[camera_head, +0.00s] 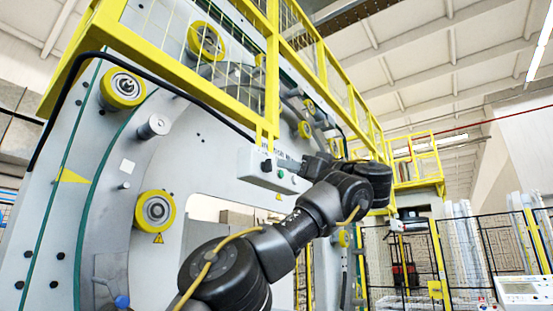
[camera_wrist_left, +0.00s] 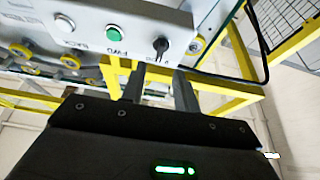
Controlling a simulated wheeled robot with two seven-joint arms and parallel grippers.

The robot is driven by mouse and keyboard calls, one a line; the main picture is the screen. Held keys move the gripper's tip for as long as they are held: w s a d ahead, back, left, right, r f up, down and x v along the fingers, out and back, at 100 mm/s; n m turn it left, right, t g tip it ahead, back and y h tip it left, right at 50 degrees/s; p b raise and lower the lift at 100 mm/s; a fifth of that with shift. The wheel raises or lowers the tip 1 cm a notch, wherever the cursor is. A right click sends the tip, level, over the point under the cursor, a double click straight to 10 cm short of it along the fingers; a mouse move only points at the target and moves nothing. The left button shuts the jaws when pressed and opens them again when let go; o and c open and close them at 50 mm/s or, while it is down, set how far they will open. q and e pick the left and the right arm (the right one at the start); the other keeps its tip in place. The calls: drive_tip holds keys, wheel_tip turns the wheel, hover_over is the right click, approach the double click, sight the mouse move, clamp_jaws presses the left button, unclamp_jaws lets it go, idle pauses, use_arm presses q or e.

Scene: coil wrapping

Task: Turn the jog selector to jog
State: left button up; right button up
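The jog selector is a small black knob (camera_wrist_left: 161,46) on the grey control box (camera_wrist_left: 140,14) in the left wrist view. A green button (camera_wrist_left: 113,33) and a white button (camera_wrist_left: 64,23) sit beside it on the same face. My left gripper (camera_wrist_left: 158,72) has its two fingers apart with a gap between them. The knob appears just beyond the fingertips, in line with the gap; I cannot tell whether they touch it. In the head view my left gripper (camera_head: 308,166) is close to the control box (camera_head: 262,172), and the knob is hard to make out. My right gripper is not in view.
The box is fixed to a large grey ring machine (camera_head: 90,200) with yellow rollers (camera_head: 155,210). A yellow railing (camera_head: 180,75) runs above it, and a black cable (camera_head: 190,97) leads to the box. Black mesh fencing (camera_head: 465,255) stands at the right.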

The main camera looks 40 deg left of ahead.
sight(268, 166)
use_arm(q)
drive_tip(key=p+x, duration=0.2)
drive_tip(key=x, duration=0.3)
drive_tip(key=shift+a+r, duration=0.1)
drive_tip(key=shift+a, duration=0.15)
drive_tip(key=shift+c, duration=0.4)
clamp_jaws()
